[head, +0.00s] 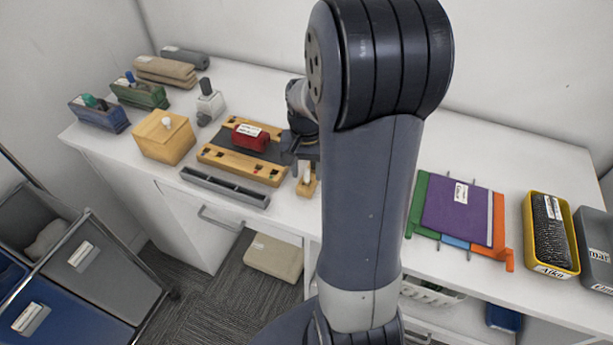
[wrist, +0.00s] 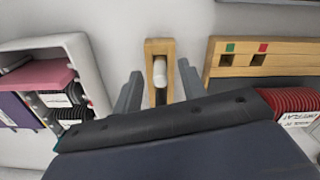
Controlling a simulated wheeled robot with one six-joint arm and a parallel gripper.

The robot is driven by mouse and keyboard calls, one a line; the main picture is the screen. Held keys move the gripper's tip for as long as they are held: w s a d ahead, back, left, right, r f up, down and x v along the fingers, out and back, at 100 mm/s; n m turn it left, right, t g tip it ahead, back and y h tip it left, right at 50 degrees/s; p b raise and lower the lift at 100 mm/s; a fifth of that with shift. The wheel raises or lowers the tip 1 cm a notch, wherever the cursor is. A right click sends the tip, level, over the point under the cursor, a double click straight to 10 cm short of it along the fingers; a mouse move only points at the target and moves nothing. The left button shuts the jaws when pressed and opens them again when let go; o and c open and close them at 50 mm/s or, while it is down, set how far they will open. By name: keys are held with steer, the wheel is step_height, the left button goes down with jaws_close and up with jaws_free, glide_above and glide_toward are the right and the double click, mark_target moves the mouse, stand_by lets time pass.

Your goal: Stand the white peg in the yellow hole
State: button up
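The white peg (wrist: 160,72) sits in a slot of a small wooden holder (wrist: 153,47), in the middle of the wrist view. The holder (head: 307,187) also shows in the head view, near the table's front edge. My gripper (wrist: 159,70) is open, its two fingers apart on either side of the peg and not visibly touching it. In the head view my gripper (head: 303,168) is just above the holder. A wooden board (wrist: 290,55) beside it has square holes marked green (wrist: 230,48) and red (wrist: 263,48). I cannot make out a yellow mark.
In the head view a red labelled object (head: 250,137) lies on the board's dark middle, with a grey channelled strip (head: 225,187) in front. A yellow box (head: 167,137) stands left. A purple folder (head: 457,212) and yellow tray (head: 551,268) are right. My arm hides the table's middle.

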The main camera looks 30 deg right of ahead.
step_height(320, 180, down, 2)
jaws_close()
stand_by(0.6)
